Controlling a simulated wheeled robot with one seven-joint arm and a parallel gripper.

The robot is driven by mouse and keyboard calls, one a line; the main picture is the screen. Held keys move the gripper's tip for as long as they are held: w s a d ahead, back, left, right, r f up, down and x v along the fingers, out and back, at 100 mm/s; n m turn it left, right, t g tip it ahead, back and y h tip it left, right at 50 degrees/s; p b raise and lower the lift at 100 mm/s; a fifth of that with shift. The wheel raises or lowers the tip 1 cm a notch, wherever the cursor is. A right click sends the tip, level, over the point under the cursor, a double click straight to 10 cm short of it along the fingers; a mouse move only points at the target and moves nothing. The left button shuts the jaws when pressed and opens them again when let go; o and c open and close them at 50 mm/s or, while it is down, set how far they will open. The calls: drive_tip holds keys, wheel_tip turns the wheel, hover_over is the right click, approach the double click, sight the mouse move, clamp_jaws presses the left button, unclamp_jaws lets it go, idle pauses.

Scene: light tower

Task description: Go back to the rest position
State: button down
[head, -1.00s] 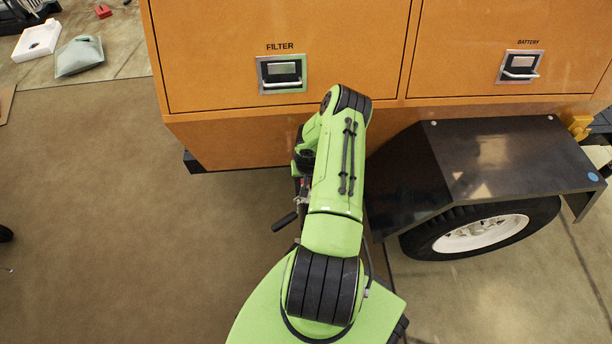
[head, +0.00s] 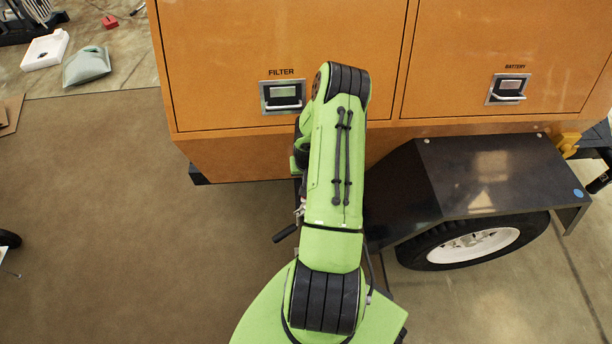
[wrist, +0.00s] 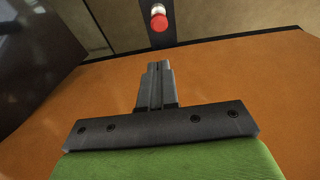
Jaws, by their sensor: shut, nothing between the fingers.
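My gripper (wrist: 158,70) shows in the wrist view with its two fingers pressed together and nothing between them. Beyond its tips are an orange panel (wrist: 235,75) and a dark post with a red round knob (wrist: 159,21). In the head view my green arm is folded in front of the orange light tower cabinet (head: 230,148). My gripper is hidden behind the arm there. The FILTER door latch (head: 282,97) is just left of the arm's upper end, and the BATTERY door latch (head: 508,89) is farther right.
A black fender (head: 500,180) over a wheel (head: 472,247) juts out to the right of my arm.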

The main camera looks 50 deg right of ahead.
idle(0.6)
drive_tip(key=w+a+r+n+p, duration=0.15)
drive_tip(key=a+r, duration=0.25)
drive_tip(key=r, duration=0.5)
drive_tip(key=w+a+r+n+t+p, duration=0.1)
drive_tip(key=w+a+r, duration=0.2)
drive_tip(key=r, duration=0.5)
drive_tip(key=w+a+r+n+p, duration=0.2)
drive_tip(key=a+r, duration=0.2)
drive_tip(key=r, duration=0.5)
drive_tip(key=s+a+r+n+t+p, duration=0.15)
drive_tip(key=s+a+r, duration=0.25)
drive_tip(key=a+r, duration=0.45)
drive_tip(key=s+a+r+n+p, duration=0.1)
drive_tip(key=s+a+r+p, duration=0.1)
drive_tip(key=s+a+r, duration=0.5)
drive_tip(key=s+a+r+n+y+p, duration=0.2)
drive_tip(key=s+a+r, duration=0.4)
drive_tip(key=s, duration=0.1)
drive_tip(key=shift+s+a+r+n+t+y, duration=0.3)
drive_tip(key=shift+a+t, duration=0.1)
drive_tip(key=shift+t, duration=0.05)
